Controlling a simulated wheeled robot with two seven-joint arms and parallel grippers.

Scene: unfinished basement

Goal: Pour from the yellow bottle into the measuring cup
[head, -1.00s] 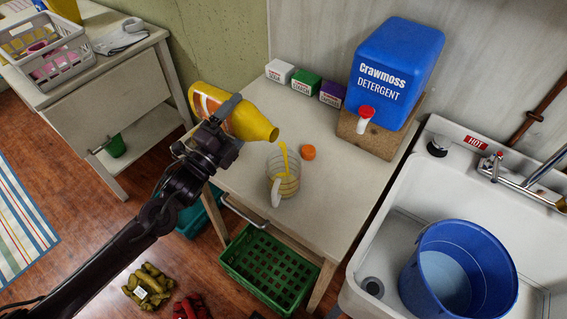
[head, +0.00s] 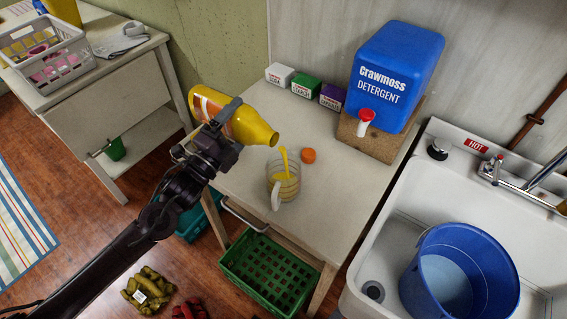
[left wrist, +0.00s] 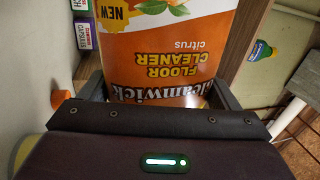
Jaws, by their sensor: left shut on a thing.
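My left gripper (head: 226,113) is shut around the yellow bottle (head: 256,127) and holds it above the table, tilted with its mouth toward the lower right. A yellow stream runs from the mouth into the clear measuring cup (head: 291,188), which stands upright on the table with its white handle toward me. Yellow liquid shows inside the cup. In the left wrist view the bottle's orange and white floor cleaner label (left wrist: 180,60) fills the space between the fingers. An orange cap (head: 308,156) lies on the table beside the cup. My right gripper is not in view.
A blue detergent container (head: 396,75) with a red-and-white tap stands on a wooden block at the table's back. Small boxes (head: 306,85) line the wall. The sink (head: 400,215) with a blue bucket (head: 460,275) is on the right. A green crate (head: 262,265) is below the table.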

